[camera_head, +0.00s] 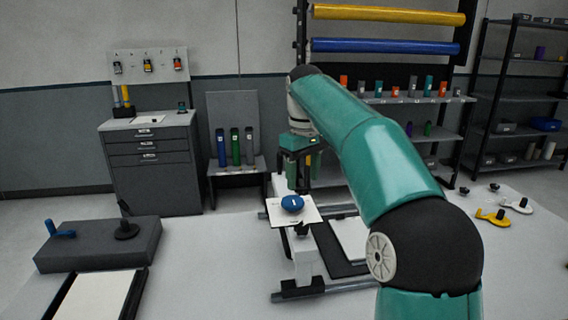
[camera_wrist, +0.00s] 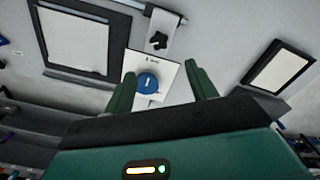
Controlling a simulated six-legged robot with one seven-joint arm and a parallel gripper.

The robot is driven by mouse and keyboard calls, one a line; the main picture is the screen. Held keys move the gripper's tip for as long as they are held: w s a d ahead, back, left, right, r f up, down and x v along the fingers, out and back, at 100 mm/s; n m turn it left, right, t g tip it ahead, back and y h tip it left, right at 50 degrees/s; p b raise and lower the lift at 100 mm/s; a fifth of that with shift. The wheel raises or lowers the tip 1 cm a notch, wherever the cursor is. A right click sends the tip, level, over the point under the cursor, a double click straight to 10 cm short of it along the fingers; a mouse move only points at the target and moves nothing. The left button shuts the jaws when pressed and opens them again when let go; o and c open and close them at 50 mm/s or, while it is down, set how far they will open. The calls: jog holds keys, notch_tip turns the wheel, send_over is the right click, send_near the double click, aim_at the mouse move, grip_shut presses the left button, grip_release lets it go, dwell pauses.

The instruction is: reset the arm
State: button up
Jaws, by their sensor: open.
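My gripper (camera_wrist: 162,88) is open in the wrist view, its two green fingers apart with nothing between them that they touch. In the head view my gripper (camera_head: 303,183) hangs from my teal arm, pointing down above a white square plate (camera_head: 310,212) with a blue round knob (camera_head: 292,203). In the wrist view the blue knob (camera_wrist: 148,83) and white plate (camera_wrist: 168,70) show beyond the fingers. A gap between fingers and knob seems present, but its size is hard to tell.
The white table (camera_head: 215,255) carries a dark grey block (camera_head: 95,247) with a blue-handled tool (camera_head: 60,231) at left and a yellow tool (camera_head: 492,217) at right. A drawer cabinet (camera_head: 155,175) and roll rack (camera_head: 385,47) stand behind. The table's middle left is clear.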

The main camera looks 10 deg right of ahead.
jog(key=s+a+r+m+t, duration=0.1)
jog(key=s+a+t, duration=0.1)
jog(key=s, duration=0.7)
jog(key=s+d+f+m+t, duration=0.1)
jog(key=s+f+m, duration=0.1)
jog(key=s+f, duration=0.5)
jog(key=s+d+f+m+t, duration=0.1)
jog(key=s+f, duration=0.6)
jog(key=s, duration=0.8)
jog(key=shift+m+t, duration=0.8)
jog(key=shift+m, duration=0.3)
jog(key=c, duration=0.4)
jog(key=shift+a, duration=0.1)
jog(key=shift+c, duration=0.3)
